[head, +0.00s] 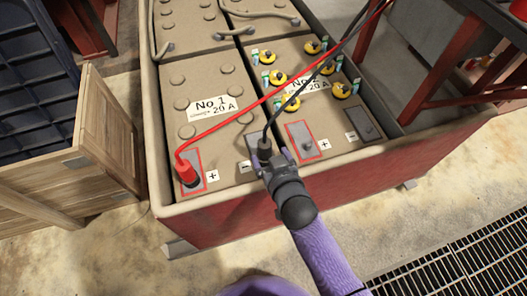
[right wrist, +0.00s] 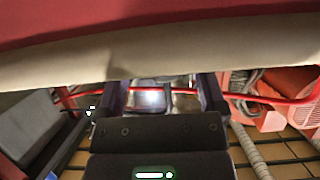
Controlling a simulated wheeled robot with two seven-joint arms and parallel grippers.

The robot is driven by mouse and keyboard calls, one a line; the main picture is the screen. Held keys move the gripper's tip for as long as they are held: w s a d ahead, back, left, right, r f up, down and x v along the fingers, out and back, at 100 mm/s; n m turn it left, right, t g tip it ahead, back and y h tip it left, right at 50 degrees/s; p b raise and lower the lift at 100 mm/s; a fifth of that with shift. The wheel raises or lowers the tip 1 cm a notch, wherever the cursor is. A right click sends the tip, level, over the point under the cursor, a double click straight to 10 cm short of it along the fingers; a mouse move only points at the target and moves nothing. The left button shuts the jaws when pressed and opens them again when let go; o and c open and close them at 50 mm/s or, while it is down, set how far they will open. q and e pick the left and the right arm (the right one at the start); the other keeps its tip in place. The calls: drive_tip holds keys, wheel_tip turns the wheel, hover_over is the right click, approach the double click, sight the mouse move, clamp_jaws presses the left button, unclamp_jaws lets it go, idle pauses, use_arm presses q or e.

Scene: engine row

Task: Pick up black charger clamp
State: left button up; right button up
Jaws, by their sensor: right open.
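The black charger clamp (head: 264,146) stands on the minus terminal of the No 1 battery in the head view, with its black cable rising to the upper right. My right gripper (head: 272,157) is at the clamp, its fingers beside the clamp's lower part. In the right wrist view my right gripper (right wrist: 162,96) is open, with a bright grey patch between its fingers. I cannot tell whether the fingers touch the clamp. The red charger clamp (head: 186,171) sits on the plus terminal to the left. My left gripper is not in view.
The batteries sit in a red-sided tray with a beige rim (head: 300,185). A red cable (head: 240,118) crosses above them. Yellow caps (head: 291,103) stand on the right battery. A wooden crate (head: 95,140) is on the left, a red-framed structure (head: 440,60) on the right.

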sight(267, 157)
drive_tip(key=w+f+b, duration=0.1)
drive_tip(key=w+a+f+b, duration=0.1)
drive_tip(key=shift+w+a+f, duration=0.15)
drive_tip(key=shift+w+f, duration=0.15)
drive_tip(key=shift+w, duration=0.1)
drive_tip(key=shift+w+a+b, duration=0.1)
drive_tip(key=shift+w+b, duration=0.25)
drive_tip(key=shift+r, duration=0.3)
drive_tip(key=c, duration=1.1)
clamp_jaws()
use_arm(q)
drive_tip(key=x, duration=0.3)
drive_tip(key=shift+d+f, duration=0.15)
